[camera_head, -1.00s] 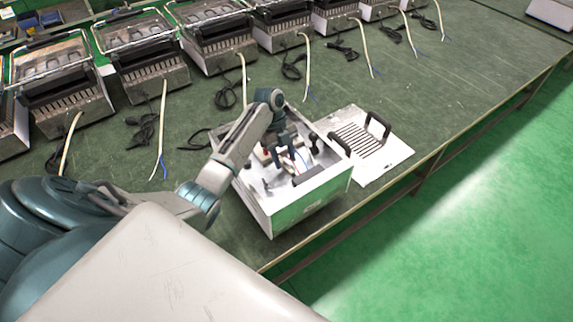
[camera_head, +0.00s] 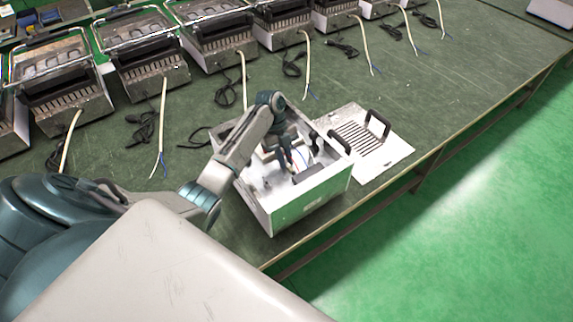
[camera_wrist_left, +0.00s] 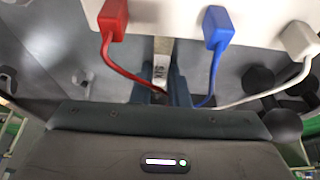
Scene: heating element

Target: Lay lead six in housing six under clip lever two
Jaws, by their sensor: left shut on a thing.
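The open white box-shaped housing (camera_head: 305,205) stands on the green bench in the head view, with wires and small dark parts inside. My left gripper (camera_head: 287,168) reaches down into it. In the left wrist view my left gripper (camera_wrist_left: 161,85) is shut on a narrow light strip (camera_wrist_left: 161,72) with dark marks; whether this is lead six I cannot tell. A red lead (camera_wrist_left: 128,70), a blue lead (camera_wrist_left: 213,78) and a white lead (camera_wrist_left: 270,90) run from plugs on a white block (camera_wrist_left: 180,15) towards the fingers. Clip lever two cannot be told apart. My right gripper is not in view.
Several grill units with cables line the back, including one unit (camera_head: 150,75). The bench (camera_head: 450,85) is clear at right. Dark knobs (camera_wrist_left: 258,80) stand near the gripper.

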